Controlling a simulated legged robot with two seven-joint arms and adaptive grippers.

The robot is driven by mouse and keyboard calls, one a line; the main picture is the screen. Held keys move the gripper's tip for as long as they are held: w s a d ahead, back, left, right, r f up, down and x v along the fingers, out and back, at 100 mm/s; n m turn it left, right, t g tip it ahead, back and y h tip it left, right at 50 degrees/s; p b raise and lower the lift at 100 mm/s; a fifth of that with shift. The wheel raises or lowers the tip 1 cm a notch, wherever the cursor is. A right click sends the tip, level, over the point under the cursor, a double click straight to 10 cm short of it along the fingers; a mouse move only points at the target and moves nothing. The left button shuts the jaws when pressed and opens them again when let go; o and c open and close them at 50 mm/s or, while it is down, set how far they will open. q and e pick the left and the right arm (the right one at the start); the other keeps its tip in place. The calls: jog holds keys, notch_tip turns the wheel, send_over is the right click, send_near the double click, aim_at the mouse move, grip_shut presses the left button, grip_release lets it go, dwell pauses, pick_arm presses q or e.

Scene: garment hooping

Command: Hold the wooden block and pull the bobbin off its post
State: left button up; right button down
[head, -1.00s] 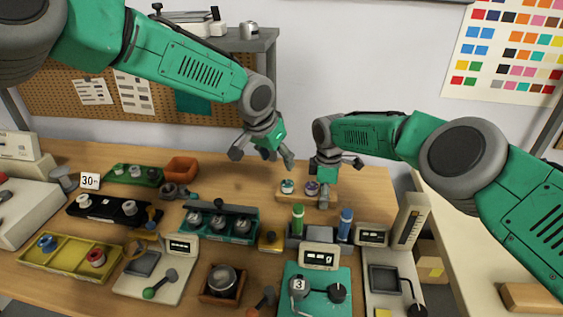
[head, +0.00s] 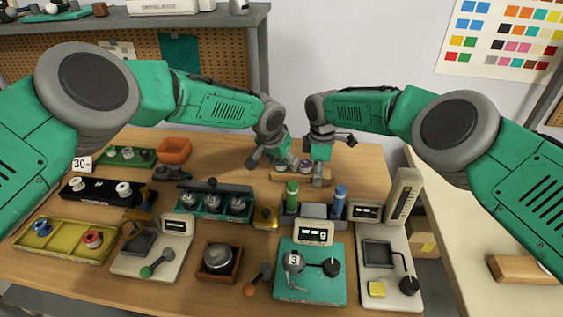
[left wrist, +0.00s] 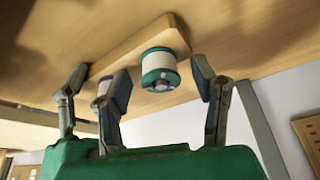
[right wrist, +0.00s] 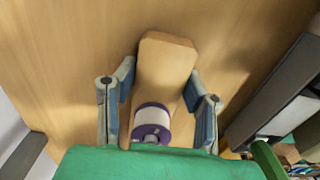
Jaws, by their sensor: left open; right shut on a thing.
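The wooden block (head: 288,180) lies on the table and carries two bobbins on its top. My right gripper (head: 323,178) is shut on one end of the block; in the right wrist view its fingers flank the wood (right wrist: 166,62), near the purple-rimmed bobbin (right wrist: 152,122). My left gripper (head: 270,163) is open above the other end. In the left wrist view, the teal-rimmed bobbin (left wrist: 159,70) stands between its spread fingers, with no clear contact. The purple-rimmed bobbin is partly hidden there behind a finger. The posts are mostly hidden inside the bobbins.
A grey holder with a green spool (head: 292,193) and a blue spool (head: 339,203) stands just in front of the block. An orange bin (head: 174,150) and a teal rack (head: 213,202) stand to the left. The table behind the block is clear.

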pick_arm(q)
jog(key=shift+f, duration=0.15)
pick_arm(e)
jog(key=shift+s+f, duration=0.2)
jog(key=shift+f, duration=0.1)
pick_arm(q)
grip_shut()
pick_arm(e)
jog(key=shift+a, duration=0.1)
pick_arm(q)
jog(key=c, duration=1.1)
grip_release()
grip_shut()
jog(key=shift+r, duration=0.7)
jog(key=shift+r, duration=1.9)
